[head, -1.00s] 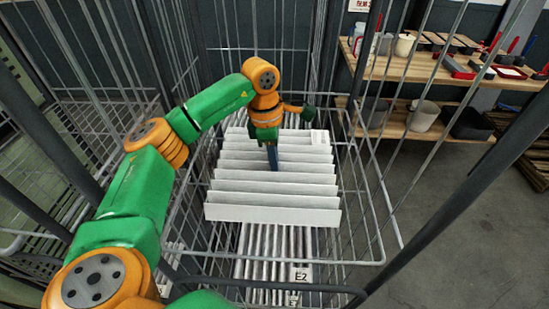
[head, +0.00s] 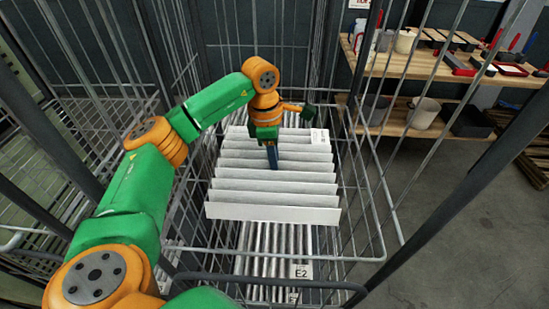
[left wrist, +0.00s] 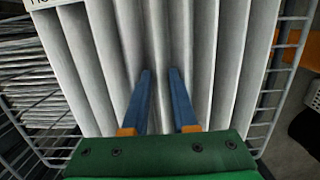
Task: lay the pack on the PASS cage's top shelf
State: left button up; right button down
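The pack (head: 272,213) is a white pleated filter with several folds and a small label at its far right corner. It is inside a grey wire cage (head: 385,262), level in the head view, above a lower layer of pleated stock tagged E2 (head: 302,271). Whether it touches a shelf I cannot tell. My left gripper (head: 272,158) reaches down into the pack's middle. In the left wrist view its blue fingers (left wrist: 160,82) straddle one fold of the pack (left wrist: 208,60), shut on it. No PASS sign is readable. My right gripper is not in view.
Wire walls and dark posts (head: 480,185) stand close around the pack. Wooden shelves (head: 425,68) with cups, bins and tools are at the back right. Another wire cage (head: 95,125) stands at the left.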

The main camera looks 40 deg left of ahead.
pick_arm(q)
notch_tip(320, 180, up, 5)
jog(key=p, duration=0.4)
jog(key=shift+f, duration=0.25)
jog(key=o, duration=0.6)
jog(key=shift+c, duration=0.2)
notch_tip(320, 180, up, 7)
jog(key=b, duration=0.1)
jog(key=shift+s+a, duration=0.25)
jog(key=shift+a, duration=0.1)
